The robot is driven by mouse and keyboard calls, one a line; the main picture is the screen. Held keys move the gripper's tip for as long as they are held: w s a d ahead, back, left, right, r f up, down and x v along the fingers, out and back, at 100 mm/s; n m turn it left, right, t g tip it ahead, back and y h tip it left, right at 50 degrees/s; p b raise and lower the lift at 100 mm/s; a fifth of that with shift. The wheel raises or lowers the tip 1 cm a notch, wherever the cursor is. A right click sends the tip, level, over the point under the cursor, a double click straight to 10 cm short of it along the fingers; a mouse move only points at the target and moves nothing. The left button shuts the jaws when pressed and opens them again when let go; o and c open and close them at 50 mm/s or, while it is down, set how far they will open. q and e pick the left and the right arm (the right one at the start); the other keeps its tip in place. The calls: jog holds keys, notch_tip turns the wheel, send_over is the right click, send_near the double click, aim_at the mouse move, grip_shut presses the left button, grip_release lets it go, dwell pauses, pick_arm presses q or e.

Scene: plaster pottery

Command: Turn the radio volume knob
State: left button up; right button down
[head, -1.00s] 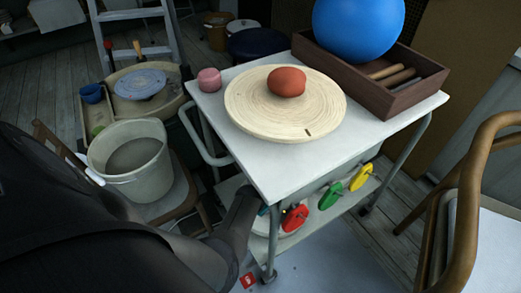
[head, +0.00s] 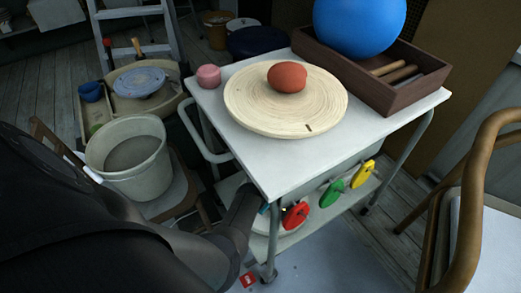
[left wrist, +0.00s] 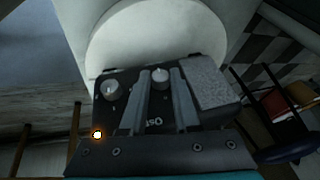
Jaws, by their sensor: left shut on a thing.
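The radio (left wrist: 125,112) is a dark box in the left wrist view, with a grey speaker panel (left wrist: 208,82) on its right. It carries two light round knobs, one at the left (left wrist: 111,89) and a volume knob (left wrist: 160,76) nearer the middle; which label belongs to which I cannot read. My left gripper (left wrist: 161,80) has its two fingertips on either side of the middle knob, shut on it. In the head view my left arm reaches down beside the cart's near corner, and its fingers and the radio are mostly hidden there. My right gripper is not in view.
The white cart top (head: 300,165) overhangs the arm. It holds a round wooden board (head: 250,105), a red-brown lump, a pink pot and a brown crate (head: 405,95) with a blue ball. Red, green and yellow discs hang below. A bucket (head: 130,165) stands left; a chair (head: 470,200) right.

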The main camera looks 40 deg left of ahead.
pick_arm(q)
grip_shut()
